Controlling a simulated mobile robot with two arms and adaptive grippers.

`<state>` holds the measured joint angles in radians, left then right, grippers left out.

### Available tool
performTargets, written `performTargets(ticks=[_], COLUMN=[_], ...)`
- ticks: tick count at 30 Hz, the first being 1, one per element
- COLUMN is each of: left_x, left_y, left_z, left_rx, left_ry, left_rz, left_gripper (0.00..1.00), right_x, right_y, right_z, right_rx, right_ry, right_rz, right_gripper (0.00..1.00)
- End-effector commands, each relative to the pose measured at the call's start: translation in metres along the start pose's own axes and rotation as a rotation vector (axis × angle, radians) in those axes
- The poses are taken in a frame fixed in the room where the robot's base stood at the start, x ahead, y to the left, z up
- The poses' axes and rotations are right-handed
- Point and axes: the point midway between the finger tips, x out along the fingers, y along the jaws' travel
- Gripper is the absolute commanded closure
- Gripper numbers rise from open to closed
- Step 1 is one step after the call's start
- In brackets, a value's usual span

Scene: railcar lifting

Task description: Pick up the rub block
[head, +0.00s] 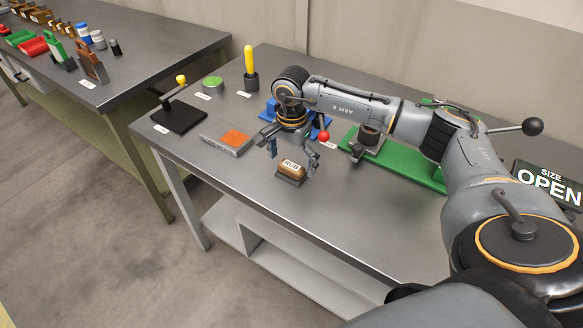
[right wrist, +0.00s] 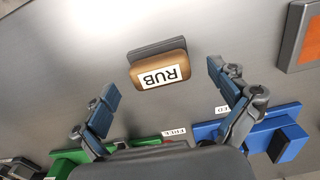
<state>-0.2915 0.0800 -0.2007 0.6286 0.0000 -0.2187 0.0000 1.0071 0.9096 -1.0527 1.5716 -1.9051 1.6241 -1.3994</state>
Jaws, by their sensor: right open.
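The rub block (head: 291,172) is a small brown block on a dark base with a white label reading RUB. It sits on the grey table near its front edge. In the right wrist view the rub block (right wrist: 160,68) lies ahead of the fingers, roughly between their lines. My right gripper (head: 292,152) is open and empty above and just behind the block, fingers pointing down. It also shows in the right wrist view (right wrist: 163,88), with its two fingers spread wide on either side, apart from the block. My left gripper is not in view.
A grey block with an orange top (head: 227,140) lies left of the rub block. A blue fixture (head: 271,108) and a green plate (head: 405,165) with a clamp stand behind and right. A black base with a yellow-knobbed lever (head: 180,116) stands far left. The front table strip is clear.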

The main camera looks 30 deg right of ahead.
Motion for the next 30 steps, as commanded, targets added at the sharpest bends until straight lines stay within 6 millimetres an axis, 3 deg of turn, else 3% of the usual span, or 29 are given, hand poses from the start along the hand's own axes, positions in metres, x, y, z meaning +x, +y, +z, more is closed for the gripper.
performTargets(ticks=[6, 13, 22, 30], left_x=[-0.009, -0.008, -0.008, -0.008], left_y=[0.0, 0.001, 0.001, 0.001], left_z=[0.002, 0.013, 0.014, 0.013], left_rx=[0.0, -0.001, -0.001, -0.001], left_ry=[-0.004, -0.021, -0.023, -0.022], left_rz=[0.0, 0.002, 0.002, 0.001], left_gripper=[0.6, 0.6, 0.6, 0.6], right_x=[0.022, 0.024, 0.024, 0.023], right_y=[0.0, 0.0, 0.0, 0.0], right_z=[0.002, 0.001, 0.001, 0.001], right_rx=[0.001, 0.0, 0.0, 0.0], right_ry=[-0.001, 0.0, 0.0, 0.0], right_rz=[0.0, -0.002, -0.001, -0.001], right_gripper=[0.03, 0.03, 0.64, 0.64])
